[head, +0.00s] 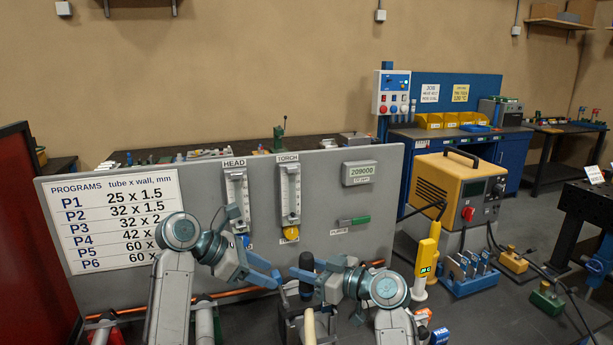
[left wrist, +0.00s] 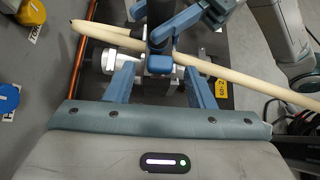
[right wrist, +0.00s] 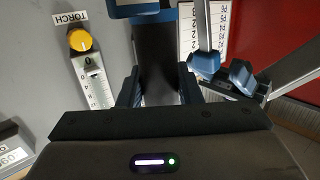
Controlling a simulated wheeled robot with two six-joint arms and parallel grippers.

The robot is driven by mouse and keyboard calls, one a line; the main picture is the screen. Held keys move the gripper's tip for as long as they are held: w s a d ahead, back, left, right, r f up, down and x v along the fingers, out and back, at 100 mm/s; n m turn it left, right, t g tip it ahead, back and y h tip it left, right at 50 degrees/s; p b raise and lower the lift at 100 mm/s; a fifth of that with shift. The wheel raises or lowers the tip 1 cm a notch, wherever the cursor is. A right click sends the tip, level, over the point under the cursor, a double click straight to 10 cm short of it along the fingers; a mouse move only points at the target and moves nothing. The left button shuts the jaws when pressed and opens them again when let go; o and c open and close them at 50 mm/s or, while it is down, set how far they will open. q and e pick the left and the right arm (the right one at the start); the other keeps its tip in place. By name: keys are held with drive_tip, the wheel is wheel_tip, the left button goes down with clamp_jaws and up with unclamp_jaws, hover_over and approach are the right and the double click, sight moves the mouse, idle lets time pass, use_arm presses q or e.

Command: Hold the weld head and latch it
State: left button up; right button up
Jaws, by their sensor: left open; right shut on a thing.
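The weld head shows in the left wrist view as a silver and dark body (left wrist: 158,62), partly covered by my right gripper. Its dark upright grip (head: 306,262) shows in the head view. My right gripper (head: 308,278) is shut on it; in the right wrist view a dark body (right wrist: 154,65) lies between the fingers. My left gripper (head: 268,276) is open, coming from the left. In the left wrist view its two blue fingers (left wrist: 160,86) stand apart on either side of the weld head's lower part. I cannot tell whether they touch it. The latch is not clearly visible.
A cream hose (left wrist: 235,75) crosses the left wrist view close to both grippers. A copper tube (left wrist: 83,50) runs along the grey panel (head: 130,165), behind the arms. Right of them stand a yellow handheld device (head: 427,258), a blue holder (head: 468,281) and a yellow power unit (head: 455,190).

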sight(277, 278)
use_arm(q)
drive_tip(key=shift+d+f, duration=0.1)
drive_tip(key=shift+x, duration=1.95)
drive_tip(key=shift+w, duration=0.1)
drive_tip(key=c, duration=0.8)
